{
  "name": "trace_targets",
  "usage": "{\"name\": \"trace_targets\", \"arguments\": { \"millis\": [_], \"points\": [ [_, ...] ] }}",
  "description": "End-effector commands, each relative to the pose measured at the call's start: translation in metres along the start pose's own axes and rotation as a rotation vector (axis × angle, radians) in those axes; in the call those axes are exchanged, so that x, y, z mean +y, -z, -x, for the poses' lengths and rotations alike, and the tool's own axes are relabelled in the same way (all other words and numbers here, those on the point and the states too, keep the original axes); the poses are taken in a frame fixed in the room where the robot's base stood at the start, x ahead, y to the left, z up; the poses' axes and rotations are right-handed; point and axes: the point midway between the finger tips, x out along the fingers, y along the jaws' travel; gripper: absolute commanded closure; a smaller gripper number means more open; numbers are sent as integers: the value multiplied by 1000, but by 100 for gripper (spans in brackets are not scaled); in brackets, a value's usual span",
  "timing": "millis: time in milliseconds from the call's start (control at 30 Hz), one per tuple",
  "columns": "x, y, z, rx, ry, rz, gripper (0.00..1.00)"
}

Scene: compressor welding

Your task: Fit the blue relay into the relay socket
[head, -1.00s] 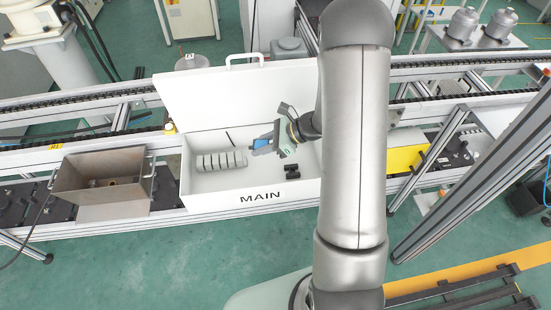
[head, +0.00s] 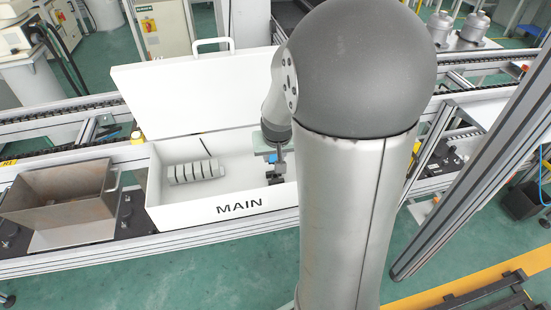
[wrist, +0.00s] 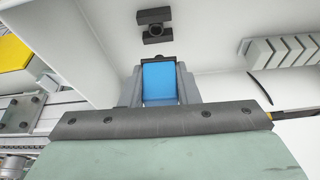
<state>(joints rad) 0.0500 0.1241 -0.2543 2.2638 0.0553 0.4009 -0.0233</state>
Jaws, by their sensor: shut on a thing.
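My gripper (head: 278,160) is inside the white box marked MAIN, shut on the blue relay (head: 271,157). In the wrist view the relay (wrist: 157,84) sits between the two grey fingers (wrist: 158,74), with a dark part at its far end. The relay socket (wrist: 155,33), dark blocks with a round opening, lies on the white box floor beyond the relay. The relay is apart from it in that view. In the head view the dark socket (head: 276,179) shows only partly, just below the gripper.
A row of grey ribbed blocks (head: 194,173) stands on the box floor to the left. The white box (head: 168,220) has walls all round and a raised lid (head: 200,95) behind. A metal bin (head: 60,195) stands left of it. The floor between blocks and gripper is clear.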

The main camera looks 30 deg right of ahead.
Motion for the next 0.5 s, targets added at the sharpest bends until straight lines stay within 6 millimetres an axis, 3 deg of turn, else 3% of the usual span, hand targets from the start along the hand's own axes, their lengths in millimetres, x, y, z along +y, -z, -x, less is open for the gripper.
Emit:
{"name": "trace_targets", "arguments": {
  "millis": [500],
  "points": [
    [4,6,3,38,24,58,100]
  ]
}}
